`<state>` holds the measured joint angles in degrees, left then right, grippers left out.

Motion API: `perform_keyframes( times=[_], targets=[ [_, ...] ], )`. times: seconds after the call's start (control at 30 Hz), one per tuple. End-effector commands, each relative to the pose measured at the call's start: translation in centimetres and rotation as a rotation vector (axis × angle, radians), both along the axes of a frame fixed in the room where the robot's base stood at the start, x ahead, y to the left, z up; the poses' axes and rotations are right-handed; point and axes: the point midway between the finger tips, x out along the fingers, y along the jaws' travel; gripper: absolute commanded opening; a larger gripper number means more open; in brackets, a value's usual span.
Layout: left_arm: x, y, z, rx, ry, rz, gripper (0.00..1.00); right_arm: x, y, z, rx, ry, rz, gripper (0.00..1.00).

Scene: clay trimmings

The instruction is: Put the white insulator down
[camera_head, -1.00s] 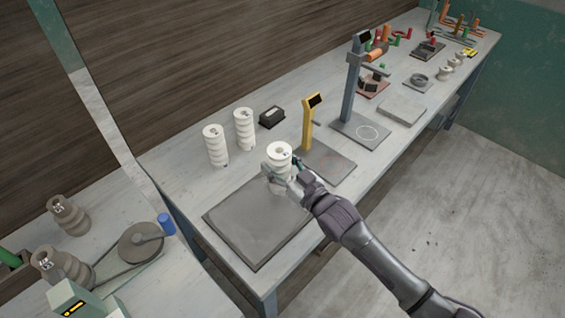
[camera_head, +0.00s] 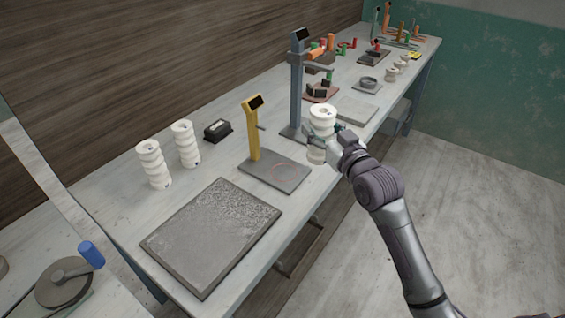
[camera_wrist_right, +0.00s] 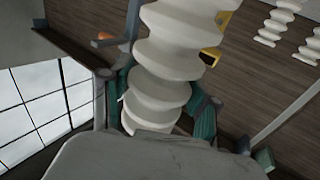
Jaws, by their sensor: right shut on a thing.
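My right gripper (camera_head: 330,137) is shut on a white ribbed insulator (camera_head: 321,117), which it holds upright near the front edge of the bench, in front of the blue-grey stand. In the right wrist view the insulator (camera_wrist_right: 165,65) fills the middle, between the teal finger pads of the gripper (camera_wrist_right: 160,108). Whether its base touches the bench is hard to tell. Two similar white insulators stand upright at the bench's left: one (camera_head: 153,166) and another (camera_head: 185,145) beside it. My left gripper is not in view.
A grey slab tray (camera_head: 205,245) lies at the bench's near end. A yellow gauge stand (camera_head: 253,130) on a dark plate (camera_head: 285,178) is left of my gripper. A blue-grey post stand (camera_head: 297,85) is close behind it. A black box (camera_head: 217,130) sits at the back.

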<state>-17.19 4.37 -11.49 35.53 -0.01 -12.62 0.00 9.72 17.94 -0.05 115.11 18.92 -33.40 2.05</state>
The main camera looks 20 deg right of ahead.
Motion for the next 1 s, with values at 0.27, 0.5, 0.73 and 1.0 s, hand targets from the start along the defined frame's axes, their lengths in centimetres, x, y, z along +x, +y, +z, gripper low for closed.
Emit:
perform_keyframes(
  times=[0.27,0.5,0.73,1.0],
  targets=[
    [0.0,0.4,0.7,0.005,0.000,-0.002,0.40,4.8,4.0,-3.2,0.004,-0.003,0.003,0.00],
    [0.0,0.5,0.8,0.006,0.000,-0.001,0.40,7.5,6.2,-5.4,0.001,-0.006,0.002,0.00],
    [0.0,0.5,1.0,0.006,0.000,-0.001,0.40,7.9,6.5,-7.2,-0.002,-0.002,0.002,0.00],
    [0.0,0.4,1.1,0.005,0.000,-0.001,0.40,7.9,6.5,-9.7,0.000,-0.006,0.002,0.00]
  ],
)
